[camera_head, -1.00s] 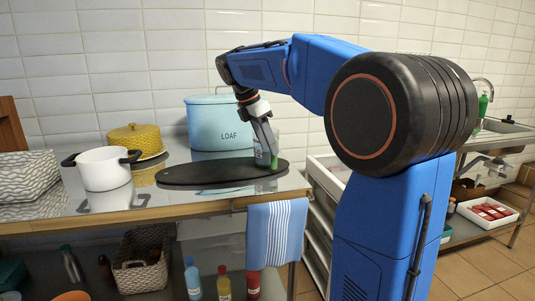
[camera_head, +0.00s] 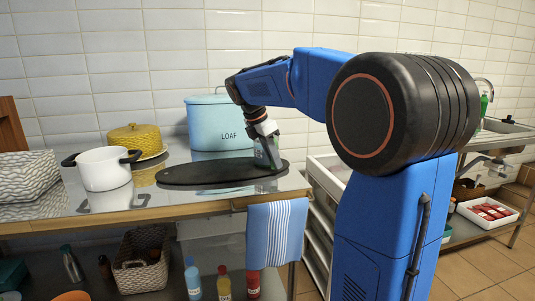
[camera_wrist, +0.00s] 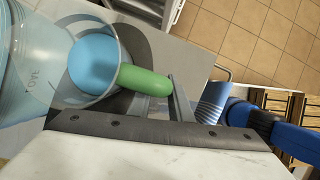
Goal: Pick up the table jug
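The table jug (camera_wrist: 118,40) is clear, with a blue inside or base and a green handle (camera_wrist: 145,80). In the wrist view I look down into its round mouth, and the handle points toward my gripper (camera_wrist: 157,88). One finger shows right of the handle; the other looks to be on its left, partly hidden. The fingers appear apart, with the handle between them; I cannot tell whether they touch it. In the head view my gripper (camera_head: 268,153) is low over the right end of a dark oval board (camera_head: 205,173), and hides most of the jug.
A light-blue LOAF bin (camera_head: 215,120) stands close behind the jug. A striped towel (camera_head: 276,232) hangs at the table's front edge (camera_head: 210,207).

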